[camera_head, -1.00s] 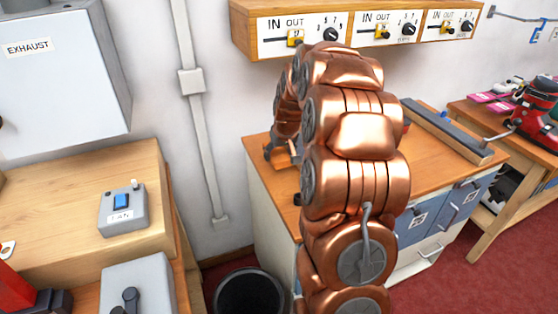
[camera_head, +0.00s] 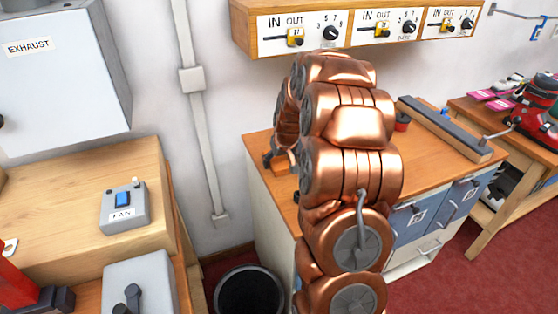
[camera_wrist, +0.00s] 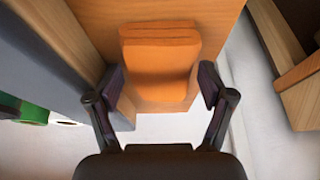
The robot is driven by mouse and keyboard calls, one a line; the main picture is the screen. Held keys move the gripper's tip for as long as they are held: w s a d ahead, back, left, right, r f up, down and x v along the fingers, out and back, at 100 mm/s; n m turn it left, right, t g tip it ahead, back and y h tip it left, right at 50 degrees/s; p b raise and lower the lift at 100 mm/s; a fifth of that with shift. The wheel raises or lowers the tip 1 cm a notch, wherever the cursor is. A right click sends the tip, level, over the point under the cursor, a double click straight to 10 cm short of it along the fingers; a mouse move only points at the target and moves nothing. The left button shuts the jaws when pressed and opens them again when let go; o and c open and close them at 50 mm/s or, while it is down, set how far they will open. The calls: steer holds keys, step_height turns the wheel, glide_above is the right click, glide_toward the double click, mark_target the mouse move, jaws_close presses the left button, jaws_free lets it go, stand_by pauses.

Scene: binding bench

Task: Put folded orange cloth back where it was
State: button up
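The folded orange cloth (camera_wrist: 160,62) lies on a wooden surface (camera_wrist: 97,22) in the wrist view, its fold lines at the far end. My gripper (camera_wrist: 161,88) is open, with one dark finger on each side of the cloth's near end. A narrow gap seems to show between each finger and the cloth. In the head view my gripper (camera_head: 282,178) is mostly hidden behind my copper arm, at the left end of the cabinet top (camera_head: 428,148). A small orange-brown patch shows there, but I cannot tell whether it is the cloth.
A long dark bar (camera_head: 440,125) and a small red-and-black item (camera_head: 402,121) are on the cabinet top. A shelf with IN/OUT panels (camera_head: 303,32) hangs above. A black bin (camera_head: 250,292) stands on the floor. A grey slab (camera_wrist: 45,50) is close left of my gripper.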

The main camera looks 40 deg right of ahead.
steer(key=shift+r, duration=0.1)
steer(key=b+v, duration=0.2)
steer(key=v, duration=1)
steer(key=s+a+n+g+y, duration=0.1)
steer(key=s+a, duration=0.5)
steer(key=a, duration=0.3)
steer(key=s+a+n+g, duration=0.1)
steer(key=s+a+g, duration=0.1)
steer(key=s+a, duration=0.55)
steer(key=s+a+f+g, duration=0.1)
steer(key=s+a, duration=0.4)
steer(key=s, duration=0.5)
steer(key=s+a+f+g, duration=0.2)
steer(key=s+a, duration=0.3)
steer(key=s, duration=0.5)
steer(key=shift+n, duration=0.4)
steer(key=shift+s+a, duration=0.1)
steer(key=shift+a, duration=0.05)
